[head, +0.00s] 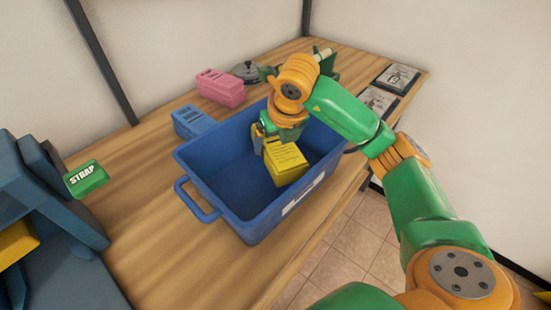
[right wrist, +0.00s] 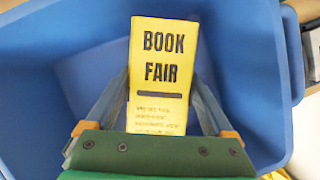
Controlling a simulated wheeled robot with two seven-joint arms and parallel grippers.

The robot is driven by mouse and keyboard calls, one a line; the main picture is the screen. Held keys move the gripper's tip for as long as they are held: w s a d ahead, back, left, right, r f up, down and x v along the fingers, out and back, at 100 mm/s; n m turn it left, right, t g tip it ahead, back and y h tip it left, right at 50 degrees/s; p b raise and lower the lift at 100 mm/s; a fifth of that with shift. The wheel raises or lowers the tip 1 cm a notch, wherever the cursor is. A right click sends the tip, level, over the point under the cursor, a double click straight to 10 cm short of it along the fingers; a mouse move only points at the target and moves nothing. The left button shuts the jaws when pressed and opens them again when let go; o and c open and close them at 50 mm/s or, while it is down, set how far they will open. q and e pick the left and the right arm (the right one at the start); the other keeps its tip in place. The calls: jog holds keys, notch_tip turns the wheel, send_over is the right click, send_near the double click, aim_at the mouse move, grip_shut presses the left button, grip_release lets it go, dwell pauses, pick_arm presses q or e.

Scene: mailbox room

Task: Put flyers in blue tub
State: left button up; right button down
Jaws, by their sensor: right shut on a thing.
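The blue tub (head: 232,215) stands open on the wooden table, with a white label on its front side. My right gripper (head: 266,146) reaches into the tub from above. It is shut on a yellow flyer bundle (head: 287,165), which is inside the tub's rim; whether it touches the floor of the tub I cannot tell. In the right wrist view the yellow flyer bundle (right wrist: 160,85) reads "BOOK FAIR" and sits between the two fingers, with the blue tub (right wrist: 60,75) around it. My left gripper is not in view.
Behind the tub lie a blue bundle (head: 193,121), a pink bundle (head: 220,88) and a dark round object (head: 246,71). Two dark-framed cards (head: 398,78) lie at the right end. The table (head: 150,235) is bare left of the tub.

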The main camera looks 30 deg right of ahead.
aim_at(279, 145)
notch_tip(279, 145, down, 4)
jog(key=shift+s+a+f, duration=0.1)
jog(key=shift+f, duration=0.3)
jog(key=shift+f, duration=0.1)
grip_release()
jog(key=shift+r, duration=0.3)
jog(key=p+v, duration=0.1)
jog(key=v, duration=1)
jog(key=shift+s+r+p, duration=0.2)
jog(key=shift+r+p, duration=0.1)
